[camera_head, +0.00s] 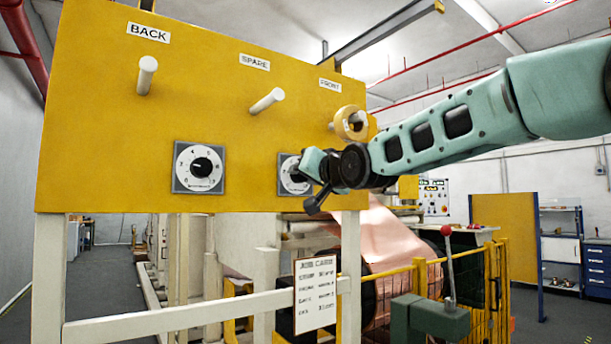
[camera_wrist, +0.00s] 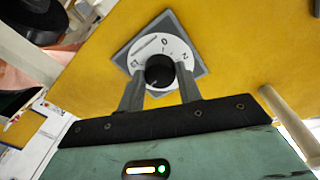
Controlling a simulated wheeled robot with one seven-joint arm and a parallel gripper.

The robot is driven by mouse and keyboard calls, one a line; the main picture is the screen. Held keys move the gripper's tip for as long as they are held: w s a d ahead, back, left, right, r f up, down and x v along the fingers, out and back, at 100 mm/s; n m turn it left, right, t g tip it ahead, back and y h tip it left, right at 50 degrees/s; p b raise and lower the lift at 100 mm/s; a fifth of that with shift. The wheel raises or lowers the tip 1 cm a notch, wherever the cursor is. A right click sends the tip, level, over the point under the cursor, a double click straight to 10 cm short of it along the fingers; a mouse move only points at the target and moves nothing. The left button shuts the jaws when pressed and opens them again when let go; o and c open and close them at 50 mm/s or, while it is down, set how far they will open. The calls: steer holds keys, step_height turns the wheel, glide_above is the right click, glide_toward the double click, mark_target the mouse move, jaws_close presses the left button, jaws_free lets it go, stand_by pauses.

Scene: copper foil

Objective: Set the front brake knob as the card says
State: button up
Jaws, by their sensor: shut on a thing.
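The front brake knob is a black knob on a white numbered dial (camera_head: 288,170) with a grey square plate, low on the right of the yellow panel (camera_head: 110,120). My gripper (camera_head: 305,172) is at it and covers much of the dial in the head view. In the wrist view the two fingers of my gripper (camera_wrist: 159,85) are shut on the black knob (camera_wrist: 160,68), with dial numbers showing around it. The pointer's setting cannot be read. The job card (camera_head: 316,297) hangs below the panel on a white rail; its heading shows but its lines are too small to read surely.
A second dial (camera_head: 199,167) sits on the panel's left. Pegs under the BACK (camera_head: 147,77) and SPARE (camera_head: 267,101) labels stick out; a yellow ring (camera_head: 351,123) hangs near FRONT. A red-knobbed lever (camera_head: 448,265) and yellow fence (camera_head: 490,280) stand lower right.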

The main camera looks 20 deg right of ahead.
steer(key=shift+f, duration=0.1)
steer(key=o, duration=1)
steer(key=shift+s, duration=0.1)
steer(key=p+v, duration=0.9)
steer(key=v, duration=0.5)
steer(key=shift+s+r, duration=0.3)
steer(key=shift+r, duration=0.1)
steer(key=p+v, duration=0.2)
steer(key=p, duration=0.5)
steer(key=shift+s+d+f+p, duration=0.15)
steer(key=shift+s+f+p, duration=0.1)
steer(key=shift+p, duration=0.1)
